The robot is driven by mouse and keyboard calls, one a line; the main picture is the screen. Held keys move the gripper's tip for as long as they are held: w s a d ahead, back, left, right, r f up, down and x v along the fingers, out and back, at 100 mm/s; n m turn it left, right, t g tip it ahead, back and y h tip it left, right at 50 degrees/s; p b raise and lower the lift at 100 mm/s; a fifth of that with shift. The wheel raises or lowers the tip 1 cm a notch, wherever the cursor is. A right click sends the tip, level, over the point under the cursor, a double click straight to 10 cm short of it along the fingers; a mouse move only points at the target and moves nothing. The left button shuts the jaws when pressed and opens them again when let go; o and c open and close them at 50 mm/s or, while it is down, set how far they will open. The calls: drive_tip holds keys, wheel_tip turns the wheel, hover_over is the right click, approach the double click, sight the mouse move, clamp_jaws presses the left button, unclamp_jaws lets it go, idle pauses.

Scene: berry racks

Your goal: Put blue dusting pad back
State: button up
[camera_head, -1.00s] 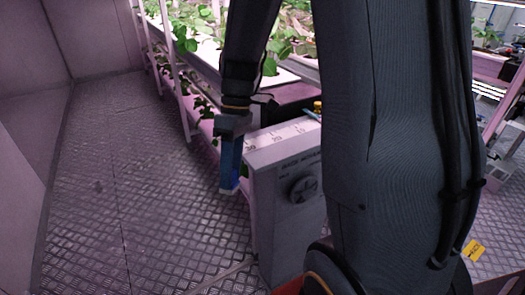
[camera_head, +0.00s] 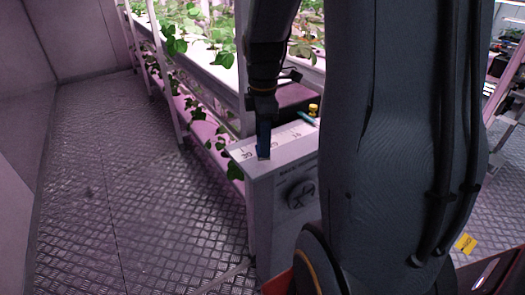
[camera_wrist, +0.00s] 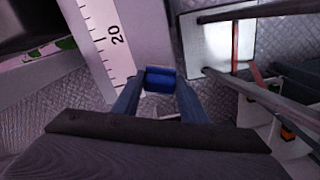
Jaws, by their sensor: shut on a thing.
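The blue dusting pad (camera_wrist: 159,79) is between the two fingers of my gripper (camera_wrist: 159,88) in the wrist view. In the head view the pad (camera_head: 263,143) hangs below my gripper (camera_head: 263,125), roughly upright. Its lower end appears over the left part of the grey cabinet's top (camera_head: 288,158), beside the number strip (camera_head: 243,155). I cannot tell whether it touches the top. In the wrist view the number strip (camera_wrist: 107,42) lies left of the pad. My gripper is shut on the pad.
A dark box (camera_head: 296,95), a yellow-capped item (camera_head: 313,108) and a teal item (camera_head: 306,119) are behind the cabinet top's right part. Plant racks (camera_head: 215,65) stand behind. The cabinet front has a round knob (camera_head: 301,193). Metal floor (camera_head: 120,190) on the left is clear.

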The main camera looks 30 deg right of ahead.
drive_tip(key=shift+f, duration=1.9)
drive_tip(key=o, duration=0.9)
wheel_tip(320, 180, up, 11)
drive_tip(key=shift+r+b, duration=0.1)
drive_tip(key=shift+b, duration=0.8)
drive_tip(key=shift+r, duration=0.25)
drive_tip(key=shift+a, duration=0.15)
drive_tip(key=s+a+f+m, duration=0.2)
drive_tip(key=a+f+m, duration=0.2)
drive_tip(key=s+a+f+m, duration=0.3)
drive_tip(key=a+f+m, duration=0.1)
drive_tip(key=m, duration=0.1)
drive_tip(key=s+a+f+m+t, duration=0.1)
drive_tip(key=s+a+f+m, duration=0.1)
drive_tip(key=a+f+m, duration=0.2)
drive_tip(key=shift+s+a+f+m, duration=0.3)
drive_tip(key=shift+a+f+m, duration=0.1)
drive_tip(key=shift+f, duration=0.05)
